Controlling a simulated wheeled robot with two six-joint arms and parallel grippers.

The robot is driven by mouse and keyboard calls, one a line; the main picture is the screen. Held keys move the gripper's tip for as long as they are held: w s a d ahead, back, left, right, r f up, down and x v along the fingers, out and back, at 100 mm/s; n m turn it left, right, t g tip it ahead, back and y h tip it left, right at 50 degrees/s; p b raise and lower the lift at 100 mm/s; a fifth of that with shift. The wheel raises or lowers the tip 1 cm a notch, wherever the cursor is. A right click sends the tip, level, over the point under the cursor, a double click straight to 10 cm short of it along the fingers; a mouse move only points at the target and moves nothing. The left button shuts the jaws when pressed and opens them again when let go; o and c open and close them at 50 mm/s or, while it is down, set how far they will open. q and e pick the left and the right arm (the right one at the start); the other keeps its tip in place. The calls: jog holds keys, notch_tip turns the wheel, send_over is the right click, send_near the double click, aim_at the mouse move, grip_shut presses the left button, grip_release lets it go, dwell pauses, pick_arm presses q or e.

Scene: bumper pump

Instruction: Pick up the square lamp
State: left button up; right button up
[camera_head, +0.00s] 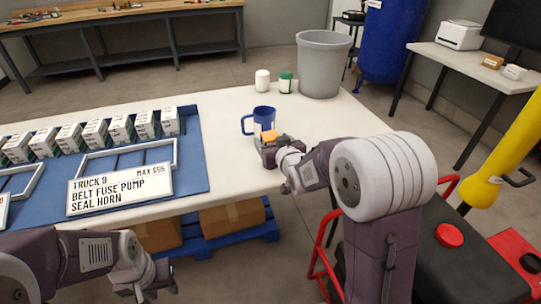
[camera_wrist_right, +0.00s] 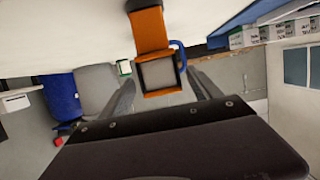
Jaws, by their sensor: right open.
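The square lamp (camera_head: 268,135) is orange and stands near the table's right edge, in front of the blue mug; in the head view my right gripper hides most of it. In the right wrist view the lamp (camera_wrist_right: 150,35) shows an orange body and a square frame with a grey face. My right gripper (camera_head: 266,151) is open, its fingers on either side of the lamp in the right wrist view (camera_wrist_right: 161,82). I cannot tell whether they touch it. My left gripper (camera_head: 158,278) is low at the front left, away from the lamp; its jaw opening is unclear.
A blue mug (camera_head: 259,118) stands just behind the lamp. A white jar (camera_head: 262,80), a green-and-white jar (camera_head: 286,82) and a grey bin (camera_head: 322,65) are farther back. A blue board (camera_head: 195,178) with several white boxes and a sign (camera_head: 120,185) lies left.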

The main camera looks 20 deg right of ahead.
jog(key=x, duration=0.5)
jog(key=shift+a+r+b, duration=0.1)
jog(key=shift+b, duration=0.25)
jog(key=shift+s+r, duration=0.1)
jog(key=shift+s, duration=0.05)
grip_shut()
jog(key=s+d+r+p, duration=0.3)
jog(key=d+r+p, duration=0.4)
jog(key=d+r, duration=0.4)
jog(key=shift+s, duration=0.4)
